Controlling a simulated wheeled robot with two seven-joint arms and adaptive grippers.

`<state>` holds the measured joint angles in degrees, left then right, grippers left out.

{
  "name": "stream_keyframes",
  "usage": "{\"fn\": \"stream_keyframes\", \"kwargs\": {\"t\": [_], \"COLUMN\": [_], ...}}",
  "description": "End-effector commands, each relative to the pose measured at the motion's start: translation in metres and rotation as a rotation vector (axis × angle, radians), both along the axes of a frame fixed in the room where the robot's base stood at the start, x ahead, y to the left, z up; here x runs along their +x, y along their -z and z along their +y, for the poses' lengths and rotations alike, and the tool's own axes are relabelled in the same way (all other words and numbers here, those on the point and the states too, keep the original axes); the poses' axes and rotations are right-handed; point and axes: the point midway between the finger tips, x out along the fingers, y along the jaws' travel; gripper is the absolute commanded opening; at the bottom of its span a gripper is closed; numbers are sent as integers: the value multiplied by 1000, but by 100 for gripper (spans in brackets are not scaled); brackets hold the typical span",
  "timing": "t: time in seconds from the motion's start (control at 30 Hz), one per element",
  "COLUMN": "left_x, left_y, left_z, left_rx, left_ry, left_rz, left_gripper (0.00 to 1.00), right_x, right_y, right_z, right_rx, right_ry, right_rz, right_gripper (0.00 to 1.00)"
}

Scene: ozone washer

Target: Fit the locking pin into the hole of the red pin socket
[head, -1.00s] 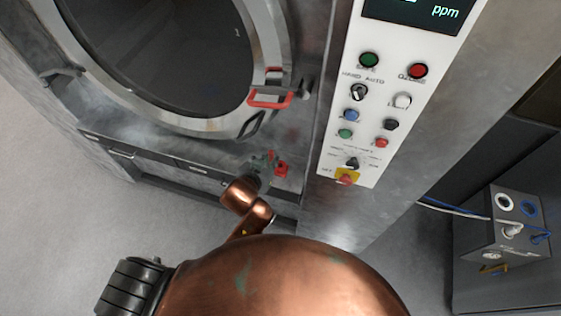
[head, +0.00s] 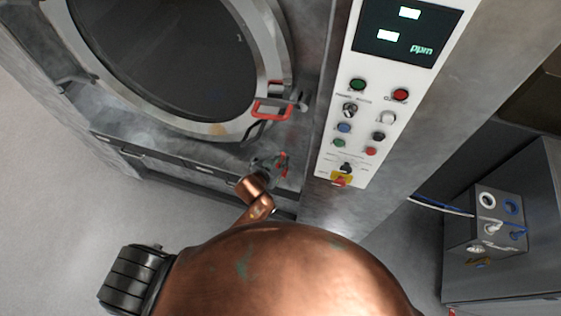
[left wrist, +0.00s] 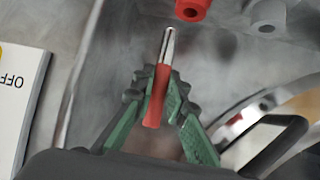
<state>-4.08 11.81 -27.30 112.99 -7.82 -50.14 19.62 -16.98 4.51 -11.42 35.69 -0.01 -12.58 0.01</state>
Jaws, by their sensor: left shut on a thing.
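In the left wrist view, my left gripper (left wrist: 163,95) has green fingers shut on the locking pin (left wrist: 152,108). The pin has a red grip and a bare silver tip, which points up the picture. The red pin socket (left wrist: 192,9) is at the top edge, slightly right of the tip, with a visible gap between them. In the head view my left gripper (head: 268,165) is in front of the washer's lower right front, below the door. Red shows beside its fingers, too small to tell pin from socket. My right gripper is not in view.
A grey socket (left wrist: 268,13) sits right of the red one. The washer's round door (head: 165,50) has a red handle (head: 272,108) above my gripper. A control panel (head: 360,125) stands to the right. A grey box with hoses (head: 487,220) is farther right.

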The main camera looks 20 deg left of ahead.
Motion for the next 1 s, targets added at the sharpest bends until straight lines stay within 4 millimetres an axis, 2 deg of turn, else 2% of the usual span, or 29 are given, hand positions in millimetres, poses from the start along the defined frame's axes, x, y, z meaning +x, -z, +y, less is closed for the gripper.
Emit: {"fn": "stream_keyframes", "kwargs": {"t": [0.03, 0.2, 0.43, 0.6, 0.7, 1.0], "left_x": [6, 25, 36, 36, 36, 36], "left_y": [13, 37, 52, 75, 82, 84], "left_z": [4, 12, 17, 17, 17, 16], "left_rx": [2, 0, 0, 1, 0, -1], "left_ry": [-1, -1, -1, -1, 1, 1], "left_rz": [8, 5, 5, 7, 4, 3], "left_gripper": [0, 0, 0, 0, 0, 0], "right_x": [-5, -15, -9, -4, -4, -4], "right_y": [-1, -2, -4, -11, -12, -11], "right_z": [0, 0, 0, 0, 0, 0], "right_rx": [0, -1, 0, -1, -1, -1], "right_ry": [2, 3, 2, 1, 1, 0], "right_rz": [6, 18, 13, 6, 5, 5], "right_gripper": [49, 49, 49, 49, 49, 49]}}
